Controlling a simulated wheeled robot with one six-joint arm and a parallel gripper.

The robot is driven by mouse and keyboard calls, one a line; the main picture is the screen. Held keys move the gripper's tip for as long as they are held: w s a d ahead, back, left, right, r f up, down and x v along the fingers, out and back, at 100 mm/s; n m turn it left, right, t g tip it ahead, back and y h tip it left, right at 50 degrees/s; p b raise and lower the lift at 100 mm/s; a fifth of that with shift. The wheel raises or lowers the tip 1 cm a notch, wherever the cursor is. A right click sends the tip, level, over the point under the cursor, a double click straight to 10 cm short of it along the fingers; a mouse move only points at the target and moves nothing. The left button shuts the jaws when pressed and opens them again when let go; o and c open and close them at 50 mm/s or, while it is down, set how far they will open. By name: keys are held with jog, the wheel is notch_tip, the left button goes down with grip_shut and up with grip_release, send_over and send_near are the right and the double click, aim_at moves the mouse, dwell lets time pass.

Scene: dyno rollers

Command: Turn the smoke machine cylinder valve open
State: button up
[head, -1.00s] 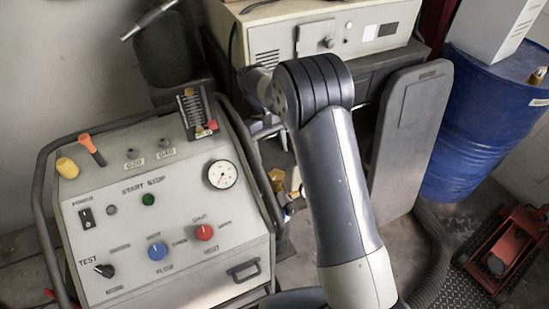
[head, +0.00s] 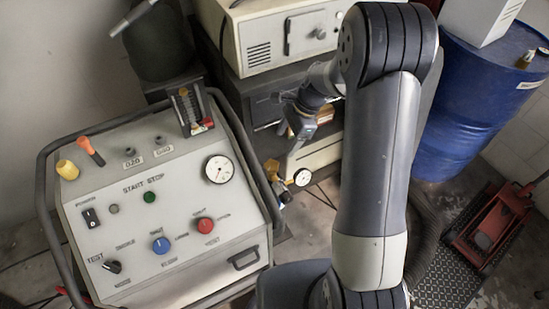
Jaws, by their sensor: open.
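The smoke machine (head: 185,185) is a grey sloped panel with knobs and a round gauge, at the left in the head view. Just right of its frame is a small brass-yellow valve fitting (head: 272,168), with a small round white gauge (head: 302,177) beside it. The cylinder under the fitting is mostly hidden behind the machine. My gripper (head: 297,122) is open, above and slightly right of the fitting, and apart from it in the picture. Its fingers are small and partly dark against the cabinet. I cannot tell how far it is from the valve in depth.
A beige instrument (head: 262,55) sits on a dark cabinet behind my gripper. A blue drum (head: 465,110) and a red floor jack (head: 490,230) stand at the right. The machine's dark tubular frame (head: 262,180) runs close along the valve's left side.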

aim_at(272, 164)
jog(key=x, duration=1)
jog(key=shift+c, duration=0.6)
jog(key=c, duration=0.9)
